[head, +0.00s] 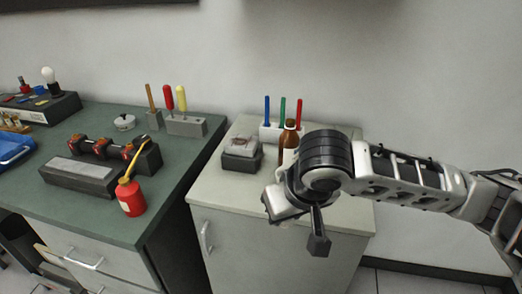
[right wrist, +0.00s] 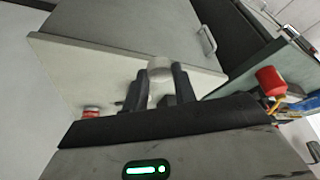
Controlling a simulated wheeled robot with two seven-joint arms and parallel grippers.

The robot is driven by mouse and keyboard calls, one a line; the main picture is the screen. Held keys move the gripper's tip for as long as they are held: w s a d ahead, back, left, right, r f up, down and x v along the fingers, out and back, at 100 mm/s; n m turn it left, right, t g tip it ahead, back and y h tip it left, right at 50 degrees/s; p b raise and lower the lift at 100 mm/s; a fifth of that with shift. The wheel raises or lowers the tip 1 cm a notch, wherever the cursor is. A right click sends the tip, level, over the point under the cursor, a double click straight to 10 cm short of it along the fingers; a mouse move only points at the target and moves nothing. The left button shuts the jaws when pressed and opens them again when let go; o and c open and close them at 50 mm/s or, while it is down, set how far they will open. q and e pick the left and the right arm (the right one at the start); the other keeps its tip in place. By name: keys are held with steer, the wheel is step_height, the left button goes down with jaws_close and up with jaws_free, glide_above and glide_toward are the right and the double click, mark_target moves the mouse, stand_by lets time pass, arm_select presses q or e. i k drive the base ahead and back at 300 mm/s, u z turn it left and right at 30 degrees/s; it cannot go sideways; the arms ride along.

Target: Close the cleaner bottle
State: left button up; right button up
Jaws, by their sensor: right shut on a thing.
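The brown cleaner bottle (head: 291,133) with a pale label stands upright on the light cabinet top, its lower part hidden behind my right arm. My right gripper (head: 318,243) is in front of the bottle, near the cabinet's front edge. In the right wrist view my right gripper (right wrist: 160,88) is shut on a small white round piece that looks like a cap (right wrist: 160,66). The bottle cannot be made out in that view. My left gripper is not in view.
On the light cabinet (head: 232,190), a grey block-like box (head: 242,153) sits left of the bottle. A white rack (head: 270,133) with blue, green and red sticks stands behind. A green bench (head: 110,205) at left holds a red oil can (head: 131,197) and tools.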

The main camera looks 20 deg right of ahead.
mark_target(289, 139)
steer(key=u, duration=2.85)
steer(key=k, duration=1.95)
steer(key=z, duration=2.1)
